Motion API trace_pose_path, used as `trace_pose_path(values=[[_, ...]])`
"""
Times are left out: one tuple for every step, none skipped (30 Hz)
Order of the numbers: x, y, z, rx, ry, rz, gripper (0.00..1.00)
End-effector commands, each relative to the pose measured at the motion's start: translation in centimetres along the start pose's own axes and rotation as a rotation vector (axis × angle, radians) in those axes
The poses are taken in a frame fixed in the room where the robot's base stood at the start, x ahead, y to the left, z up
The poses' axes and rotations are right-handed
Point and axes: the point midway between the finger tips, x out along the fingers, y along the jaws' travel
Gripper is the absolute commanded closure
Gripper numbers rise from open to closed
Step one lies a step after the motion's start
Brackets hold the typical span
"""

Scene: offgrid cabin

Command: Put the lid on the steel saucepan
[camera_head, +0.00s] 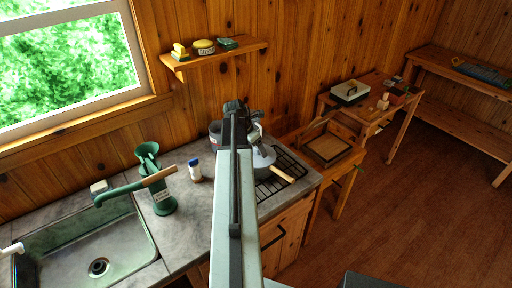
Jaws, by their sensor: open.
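A grey steel saucepan (263,158) with a light wooden handle (282,174) sits on a black wire grate (298,162) at the right end of the counter. My arm crosses the picture's middle and hides its left part. My gripper (256,123) is above and just behind the saucepan, small and partly hidden by my own arm. It is open, and I see nothing clearly held in it. A dark round vessel (215,130) shows left of my arm, mostly hidden. I cannot make out the lid.
A green hand-cranked device (155,185) and a blue-capped jar (195,170) stand on the counter (187,217), beside the sink (95,240). A wall shelf (215,58) holds small items. Wooden tables (340,115) stand to the right. The floor (420,190) at right is clear.

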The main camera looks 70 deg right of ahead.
Motion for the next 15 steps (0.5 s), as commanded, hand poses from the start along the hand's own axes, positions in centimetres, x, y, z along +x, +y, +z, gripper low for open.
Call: trace_pose_path(values=[[-0.7,0.0,0.1,0.000,0.000,0.000,0.19],[-0.9,0.0,0.1,0.000,0.000,0.000,0.19],[-1.2,0.0,0.1,0.000,0.000,0.000,0.19],[-1.4,0.0,0.1,0.000,0.000,0.000,0.19],[-1.6,0.0,0.1,0.000,0.000,0.000,0.19],[-1.9,0.0,0.1,0.000,0.000,0.000,0.19],[-2.1,0.0,0.1,0.000,0.000,0.000,0.19],[-2.3,0.0,0.1,0.000,0.000,0.000,0.19],[-2.6,0.0,0.1,0.000,0.000,0.000,0.19],[-2.8,0.0,0.1,0.000,0.000,0.000,0.19],[-3.0,0.0,0.1,0.000,0.000,0.000,0.19],[-3.3,0.0,0.1,0.000,0.000,0.000,0.19],[-3.5,0.0,0.1,0.000,0.000,0.000,0.19],[-3.7,0.0,0.1,0.000,0.000,0.000,0.19],[-4.0,0.0,0.1,0.000,0.000,0.000,0.19]])
